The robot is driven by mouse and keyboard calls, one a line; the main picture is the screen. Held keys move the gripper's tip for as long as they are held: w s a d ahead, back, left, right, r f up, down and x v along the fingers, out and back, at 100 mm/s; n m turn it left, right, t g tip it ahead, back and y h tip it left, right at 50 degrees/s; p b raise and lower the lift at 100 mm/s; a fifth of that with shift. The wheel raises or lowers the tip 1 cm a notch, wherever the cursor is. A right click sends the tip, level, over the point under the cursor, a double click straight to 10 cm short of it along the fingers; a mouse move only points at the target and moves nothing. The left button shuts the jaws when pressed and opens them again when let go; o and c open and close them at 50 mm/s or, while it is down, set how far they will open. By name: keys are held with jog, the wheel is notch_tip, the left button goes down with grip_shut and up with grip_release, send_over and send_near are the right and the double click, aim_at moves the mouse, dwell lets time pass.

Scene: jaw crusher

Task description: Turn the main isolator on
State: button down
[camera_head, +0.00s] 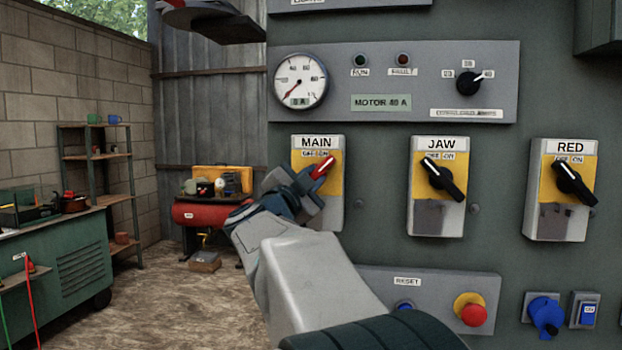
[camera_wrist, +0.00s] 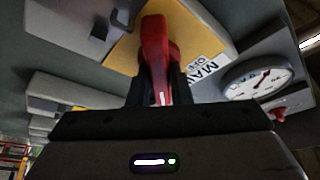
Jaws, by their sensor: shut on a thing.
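The main isolator (camera_head: 333,208) is a grey and yellow box labelled MAIN on the dark panel, with a red handle (camera_head: 323,167). In the head view the handle tilts, its upper end to the right, under the OFF and ON label. My gripper (camera_head: 312,180) is at the handle from the lower left. In the wrist view the red handle (camera_wrist: 155,50) stands between my two dark fingers (camera_wrist: 158,88), which are shut on it. My gripper hides part of the handle and the lower left of the box.
The JAW isolator (camera_head: 437,210) and RED isolator (camera_head: 560,220), with black handles, are to the right. A gauge (camera_head: 300,80) and selector knob (camera_head: 469,83) are above. A red stop button (camera_head: 472,310) and blue reset button (camera_head: 405,306) are below. A green bench (camera_head: 75,255) stands left.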

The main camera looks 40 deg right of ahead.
jog(key=shift+r, duration=0.1)
jog(key=c, duration=1.3)
grip_release()
jog(key=shift+s, duration=0.15)
jog(key=shift+a, duration=0.3)
jog(key=v, duration=1.3)
jog(key=shift+s+a, duration=0.1)
